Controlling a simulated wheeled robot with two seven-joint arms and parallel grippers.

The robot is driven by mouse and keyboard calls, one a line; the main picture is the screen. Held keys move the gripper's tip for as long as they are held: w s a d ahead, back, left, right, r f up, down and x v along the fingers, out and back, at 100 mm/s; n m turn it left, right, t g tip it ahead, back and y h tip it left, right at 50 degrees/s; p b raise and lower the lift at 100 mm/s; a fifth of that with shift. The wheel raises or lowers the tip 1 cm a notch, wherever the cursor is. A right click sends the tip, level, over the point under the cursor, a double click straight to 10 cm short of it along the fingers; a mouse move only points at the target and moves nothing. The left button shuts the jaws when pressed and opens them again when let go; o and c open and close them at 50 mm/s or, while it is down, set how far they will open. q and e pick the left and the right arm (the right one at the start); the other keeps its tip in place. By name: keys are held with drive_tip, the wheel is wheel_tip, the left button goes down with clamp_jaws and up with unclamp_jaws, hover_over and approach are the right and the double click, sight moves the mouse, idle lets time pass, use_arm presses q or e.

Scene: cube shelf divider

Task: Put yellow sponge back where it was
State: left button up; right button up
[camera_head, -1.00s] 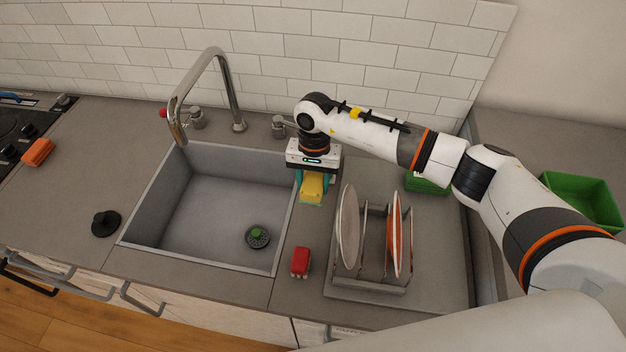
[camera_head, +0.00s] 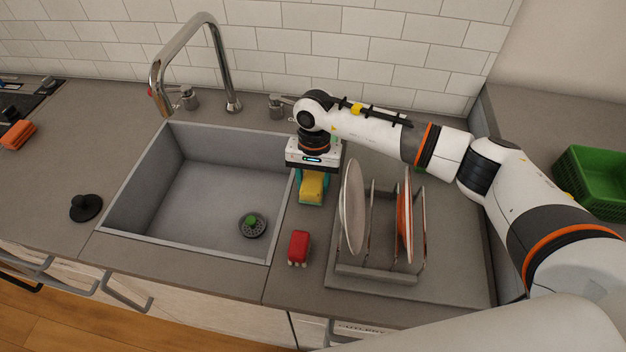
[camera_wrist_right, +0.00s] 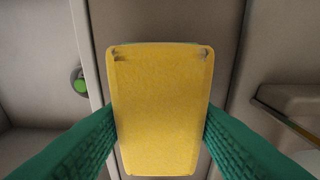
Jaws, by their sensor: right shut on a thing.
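The yellow sponge (camera_head: 312,188) is between the green fingers of my right gripper (camera_head: 312,180), over the counter strip between the sink and the dish rack. In the right wrist view the sponge (camera_wrist_right: 160,110) fills the middle, with a green finger pressed on each side. My right gripper (camera_wrist_right: 160,135) is shut on it and points down. Whether the sponge touches the counter cannot be told. My left gripper is not in view.
The sink (camera_head: 205,200) with a drain strainer (camera_head: 252,225) lies left of the gripper. A dish rack (camera_head: 375,272) with plates stands close on the right. A red sponge-like block (camera_head: 299,247) lies in front. A green basket (camera_head: 592,182) stands far right.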

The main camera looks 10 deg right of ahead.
sight(314, 177)
drive_tip(key=shift+f+b, duration=0.4)
drive_tip(key=shift+b, duration=0.05)
idle(0.6)
drive_tip(key=o, duration=0.9)
drive_tip(key=o, duration=0.5)
drive_tip(key=shift+o, duration=0.2)
drive_tip(key=shift+w+d+r+p, duration=0.15)
drive_tip(key=shift+r+p, duration=0.45)
drive_tip(key=shift+r, duration=1.4)
drive_tip(key=shift+w+r+p, duration=0.25)
drive_tip(key=shift+r+p, duration=0.3)
drive_tip(key=shift+r, duration=1.45)
drive_tip(key=shift+f, duration=0.1)
